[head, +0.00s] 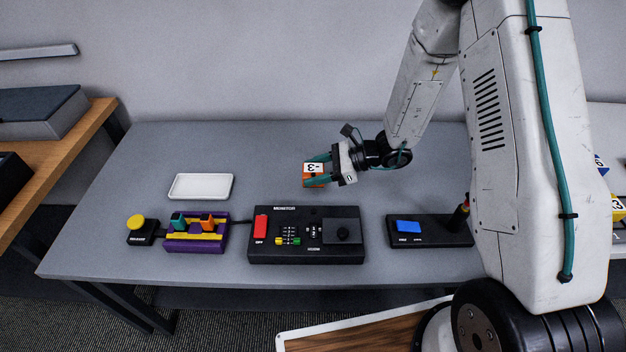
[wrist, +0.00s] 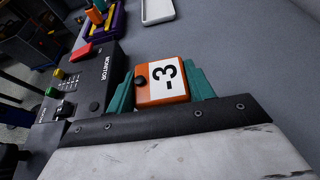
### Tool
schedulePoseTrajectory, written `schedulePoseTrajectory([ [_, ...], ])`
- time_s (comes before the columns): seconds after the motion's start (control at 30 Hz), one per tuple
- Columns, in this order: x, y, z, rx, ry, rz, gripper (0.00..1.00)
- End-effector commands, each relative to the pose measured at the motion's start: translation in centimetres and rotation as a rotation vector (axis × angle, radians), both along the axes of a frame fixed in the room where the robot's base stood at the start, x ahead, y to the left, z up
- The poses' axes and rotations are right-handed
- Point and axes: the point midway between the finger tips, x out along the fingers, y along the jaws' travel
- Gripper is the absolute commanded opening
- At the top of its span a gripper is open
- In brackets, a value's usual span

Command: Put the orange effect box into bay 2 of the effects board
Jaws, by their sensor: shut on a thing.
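The orange effect box (head: 313,183) has a white label with a black 3 and a dark knob. It also shows in the wrist view (wrist: 147,97). My gripper (head: 318,171) is shut on it, with teal fingers on both sides, and holds it above the rear middle of the table. A purple and yellow rack (head: 194,246), seemingly the effects board, sits at the front left. A teal piece (head: 178,219) and another orange piece (head: 207,220) stand in it. I cannot read bay numbers. The rack shows at the top of the wrist view (wrist: 116,21).
A black monitor box (head: 268,251) with a red switch sits right of the rack. A yellow-button unit (head: 140,233) is left of it. A white tray (head: 201,186) lies behind it. A black unit with a blue pad (head: 408,227) is at right. The rear table is mostly clear.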

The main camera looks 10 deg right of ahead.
Motion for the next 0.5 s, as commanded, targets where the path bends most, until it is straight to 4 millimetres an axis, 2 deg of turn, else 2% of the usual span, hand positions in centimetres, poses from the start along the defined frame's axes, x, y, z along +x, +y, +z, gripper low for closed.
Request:
schedulePoseTrajectory([
  [0.23, 0.0, 0.0, -3.5, 0.001, 0.003, 0.0, 0.26],
  [0.5, 0.0, 0.0, -3.9, 0.0, 0.0, 0.0, 0.26],
])
